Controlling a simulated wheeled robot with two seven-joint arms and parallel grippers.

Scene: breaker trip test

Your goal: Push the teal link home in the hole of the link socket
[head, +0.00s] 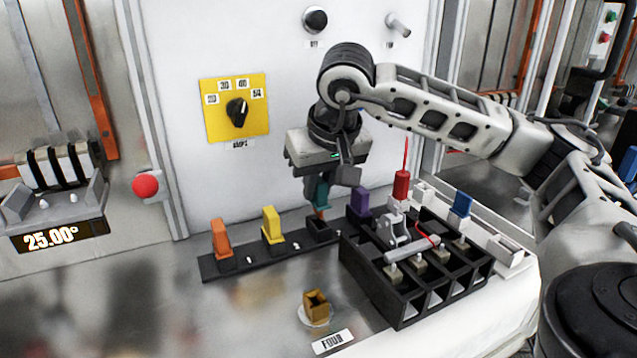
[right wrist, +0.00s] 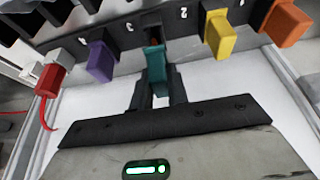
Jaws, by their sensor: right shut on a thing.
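The teal link (head: 321,193) is held upright in my right gripper (head: 330,185), which is shut on it. Its copper tip points down, just over or at the mouth of a black link socket (head: 320,231); I cannot tell how far it has entered. In the right wrist view the teal link (right wrist: 156,70) sits between the fingers (right wrist: 157,90), its tip at the socket hole (right wrist: 152,32). The link's body stands clear of the socket. My left gripper is not in view.
An orange link (head: 221,238) and a yellow link (head: 271,224) stand in the same black strip (head: 212,271).

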